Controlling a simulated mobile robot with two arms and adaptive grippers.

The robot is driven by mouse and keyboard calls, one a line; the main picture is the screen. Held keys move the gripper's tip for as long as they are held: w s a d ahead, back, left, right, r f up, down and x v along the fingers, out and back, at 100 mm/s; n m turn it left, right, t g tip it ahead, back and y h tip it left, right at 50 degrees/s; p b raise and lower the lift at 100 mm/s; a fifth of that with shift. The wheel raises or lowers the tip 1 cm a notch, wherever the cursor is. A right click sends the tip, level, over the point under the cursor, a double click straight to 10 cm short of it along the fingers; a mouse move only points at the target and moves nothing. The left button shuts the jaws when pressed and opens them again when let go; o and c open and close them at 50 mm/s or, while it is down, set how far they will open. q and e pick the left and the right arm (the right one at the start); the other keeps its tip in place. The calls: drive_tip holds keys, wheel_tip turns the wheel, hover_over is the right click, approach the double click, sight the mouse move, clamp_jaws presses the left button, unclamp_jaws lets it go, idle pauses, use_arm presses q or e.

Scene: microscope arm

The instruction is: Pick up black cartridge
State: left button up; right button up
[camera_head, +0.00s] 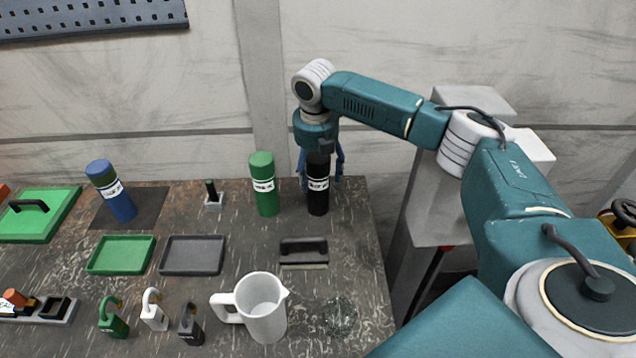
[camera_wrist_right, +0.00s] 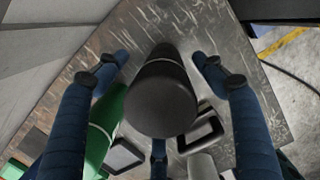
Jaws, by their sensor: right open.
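The black cartridge (camera_head: 318,190) stands upright near the back right of the table in the head view, with a white label band around it. My right gripper (camera_head: 321,178) is over it from above, its blue fingers on either side of the cartridge's upper part. In the right wrist view, the cartridge's round black top (camera_wrist_right: 160,106) is between the open fingers of the right gripper (camera_wrist_right: 158,72), with gaps visible on both sides. The cartridge's base is on the table. My left gripper is not in view.
A green cartridge (camera_head: 264,185) stands close to the left of the black one. A blue cartridge (camera_head: 112,192) stands farther left on a dark mat. A black handled block (camera_head: 303,252) and a white pitcher (camera_head: 262,308) are in front. The table's right edge is close by.

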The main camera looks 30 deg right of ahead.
drive_tip(key=shift+f, duration=0.25)
drive_tip(key=f+p, duration=0.1)
drive_tip(key=f, duration=0.1)
drive_tip(key=f+p, duration=0.1)
drive_tip(key=shift+d+f, duration=0.2)
drive_tip(key=shift+f, duration=0.15)
drive_tip(key=shift+w+f, duration=0.15)
drive_tip(key=shift+f, duration=0.35)
drive_tip(key=c, duration=1.2)
drive_tip(key=shift+r, duration=0.1)
drive_tip(key=shift+c, duration=1.4)
